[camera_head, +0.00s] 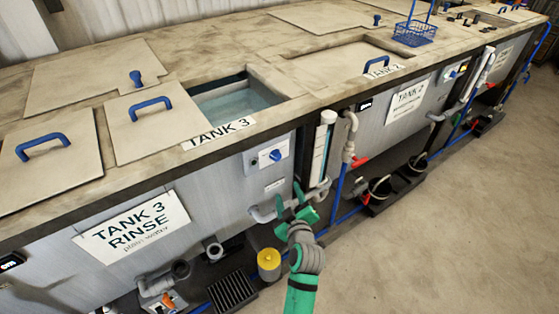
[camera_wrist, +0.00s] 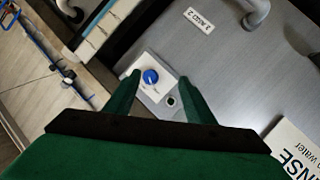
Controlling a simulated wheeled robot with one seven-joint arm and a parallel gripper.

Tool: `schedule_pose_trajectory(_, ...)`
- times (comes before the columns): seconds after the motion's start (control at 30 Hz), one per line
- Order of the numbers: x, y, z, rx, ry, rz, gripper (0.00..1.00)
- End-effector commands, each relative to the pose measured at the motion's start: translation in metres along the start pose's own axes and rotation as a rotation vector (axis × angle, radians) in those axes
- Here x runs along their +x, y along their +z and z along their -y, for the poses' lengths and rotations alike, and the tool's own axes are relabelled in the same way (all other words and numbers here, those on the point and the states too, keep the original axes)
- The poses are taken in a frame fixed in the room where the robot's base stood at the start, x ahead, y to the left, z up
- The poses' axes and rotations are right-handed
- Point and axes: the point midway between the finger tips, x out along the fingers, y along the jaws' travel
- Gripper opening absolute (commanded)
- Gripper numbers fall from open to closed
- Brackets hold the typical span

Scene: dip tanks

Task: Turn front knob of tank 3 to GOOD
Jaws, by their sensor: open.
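The front knob (camera_head: 275,155) of tank 3 is a small blue knob on a white plate (camera_head: 266,160) on the grey front wall, below the TANK 3 label (camera_head: 218,132). In the wrist view the blue knob (camera_wrist: 151,77) shows between the tips of my green gripper (camera_wrist: 160,82), nearer the left finger. A dark round fitting (camera_wrist: 170,101) sits beside it. In the head view my gripper (camera_head: 297,203) is in front of the tank, lower than the knob and to its right. It is open, empty and apart from the knob. The lettering around the knob is too small to read.
A vertical clear tube (camera_head: 322,150) and grey pipes (camera_head: 349,140) stand right of the knob. A yellow-capped cylinder (camera_head: 268,262) and a floor grate (camera_head: 232,290) lie below. The TANK 3 RINSE sign (camera_head: 133,228) is on the wall at left. Open floor (camera_head: 450,220) is at right.

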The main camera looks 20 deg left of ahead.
Motion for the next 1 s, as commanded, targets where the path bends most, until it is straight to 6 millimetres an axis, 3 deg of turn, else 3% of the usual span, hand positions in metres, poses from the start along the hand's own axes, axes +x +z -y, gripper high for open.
schedule_pose_trajectory(0.1,0.021,-0.025,-0.018,-0.102,-0.045,-0.029,0.49)
schedule_pose_trajectory(0.3,0.036,-0.045,-0.029,-0.199,-0.09,-0.05,0.49)
schedule_pose_trajectory(0.57,0.056,-0.044,-0.034,-0.214,-0.093,-0.047,0.49)
schedule_pose_trajectory(1.0,0.128,-0.046,-0.028,-0.212,-0.089,-0.046,0.49)
